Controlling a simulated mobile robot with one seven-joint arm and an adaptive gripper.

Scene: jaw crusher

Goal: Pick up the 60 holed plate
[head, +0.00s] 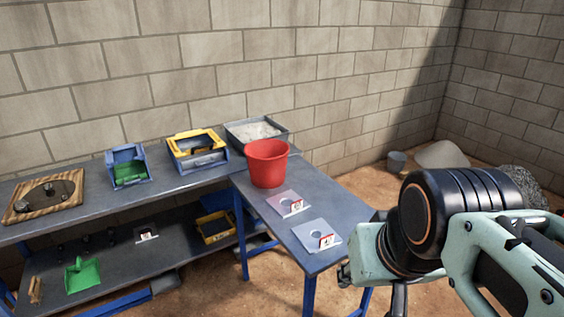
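Two thin pale plates, each with a round hole and a small upright tag with a red mark, lie flat on the right-hand blue table. One plate (278,199) is just in front of the red bucket. The other plate (314,246) is closer to the table's front end. The tags are too small to read, so I cannot tell which plate is the 60 one. My arm reaches in from the right, its pale green and black links to the right of the nearer plate. I cannot make out my gripper's fingers, and neither plate is held.
A red bucket (268,163) stands behind the plates. A grey tray of pale material (284,137), a yellow-framed box (180,165) and a blue-green bin (113,171) stand along the back. A lower shelf (115,266) holds a green scoop (83,274).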

